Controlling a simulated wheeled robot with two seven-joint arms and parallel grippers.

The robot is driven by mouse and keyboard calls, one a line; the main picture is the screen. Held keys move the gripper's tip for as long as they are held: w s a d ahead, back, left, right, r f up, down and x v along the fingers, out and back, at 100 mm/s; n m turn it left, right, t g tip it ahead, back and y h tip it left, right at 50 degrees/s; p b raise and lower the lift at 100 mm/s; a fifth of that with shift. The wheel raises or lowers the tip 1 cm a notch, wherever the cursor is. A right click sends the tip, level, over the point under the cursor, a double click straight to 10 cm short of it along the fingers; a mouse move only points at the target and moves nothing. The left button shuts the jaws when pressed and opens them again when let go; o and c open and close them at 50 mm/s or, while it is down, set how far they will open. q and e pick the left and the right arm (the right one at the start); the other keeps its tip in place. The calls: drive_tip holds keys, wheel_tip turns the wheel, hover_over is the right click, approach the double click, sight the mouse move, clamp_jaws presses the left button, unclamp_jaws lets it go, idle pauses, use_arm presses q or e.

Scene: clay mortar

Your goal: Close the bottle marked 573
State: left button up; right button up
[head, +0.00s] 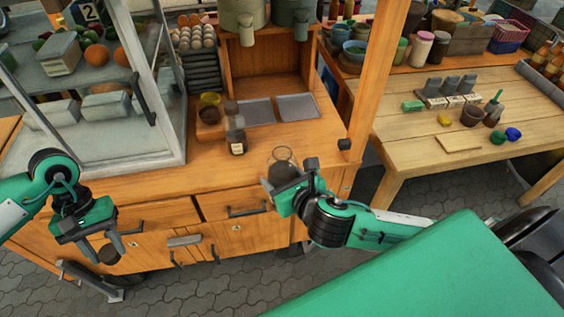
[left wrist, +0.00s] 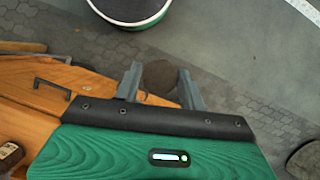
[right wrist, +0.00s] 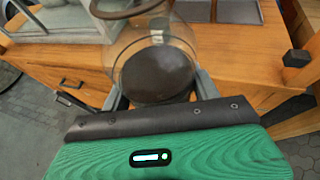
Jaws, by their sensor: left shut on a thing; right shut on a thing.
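My left gripper (head: 102,251) is shut on a small dark brown round piece, like a lid (left wrist: 160,76), held in front of the counter's drawers. My right gripper (head: 279,180) is shut on a clear round glass vessel (right wrist: 155,50) with a dark brown lower part; it is held out by the counter's front edge. The vessel also shows in the head view (head: 283,157). A dark bottle with a pale label (head: 237,136) stands upright on the counter, apart from both grippers. I cannot read the number 573 on anything.
The wooden counter (head: 190,170) holds dark flat trays (head: 297,107), small bowls (head: 208,115) and a glass case at left. A wooden post (head: 375,75) rises beside my right gripper. A second table (head: 410,140) with blocks and pots stands at right.

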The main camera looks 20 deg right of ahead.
drive_tip(key=w+a+n+g+y, duration=0.1)
drive_tip(key=w+a+n+y, duration=0.2)
drive_tip(key=a, duration=0.4)
drive_tip(key=w+a+r+n+g+y, duration=0.1)
drive_tip(key=w+a+n+g+y, duration=0.1)
drive_tip(key=a, duration=0.4)
drive_tip(key=w+n+y, duration=0.1)
drive_tip(key=n+y, duration=0.1)
drive_tip(key=shift+w+a+y, duration=0.2)
drive_tip(key=shift+a+y, duration=0.1)
drive_tip(key=shift+a, duration=0.1)
use_arm(q)
drive_tip(key=w+d+r+n+t+h, duration=0.1)
drive_tip(key=w+d+r+n+h, duration=0.1)
drive_tip(key=d+r+n, duration=0.4)
drive_tip(key=w+d+r+n+t+h, duration=0.1)
drive_tip(key=w+d+r+n, duration=0.4)
drive_tip(key=d+r, duration=1)
drive_tip(key=d+n+h, duration=0.1)
drive_tip(key=d+n, duration=0.1)
drive_tip(key=d, duration=0.3)
drive_tip(key=shift+w+d+r+t, duration=0.15)
drive_tip(key=shift+w+d+t, duration=0.05)
drive_tip(key=shift+d+t, duration=0.1)
drive_tip(key=shift+a+f, duration=0.1)
drive_tip(key=shift+f, duration=1.95)
